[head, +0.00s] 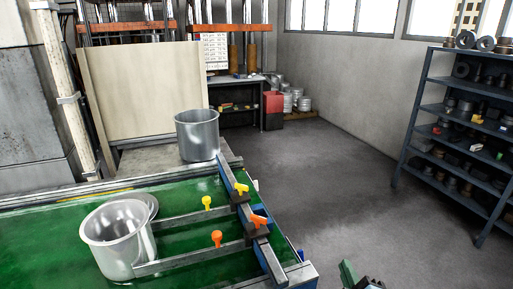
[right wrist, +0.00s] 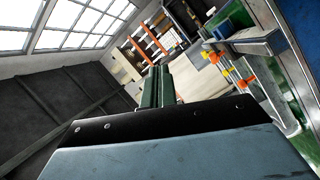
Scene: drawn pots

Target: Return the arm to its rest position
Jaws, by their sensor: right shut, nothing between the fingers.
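My right gripper (head: 352,272) shows at the bottom edge of the head view, to the right of the green table and over the floor. In the right wrist view its green fingers (right wrist: 158,84) are together, with nothing between them. It is apart from both pots. My left gripper is not in view. One metal pot (head: 118,243) stands on the green table at the left, next to the rails. Another metal pot (head: 197,136) stands upright at the table's far end.
The green table (head: 190,187) has metal rails (head: 190,258) and yellow and orange clamps (head: 217,238). A dark shelf rack (head: 455,150) with parts stands at the right. A red box (head: 273,110) and stacked metal pots are at the back. The grey floor (head: 335,180) between is clear.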

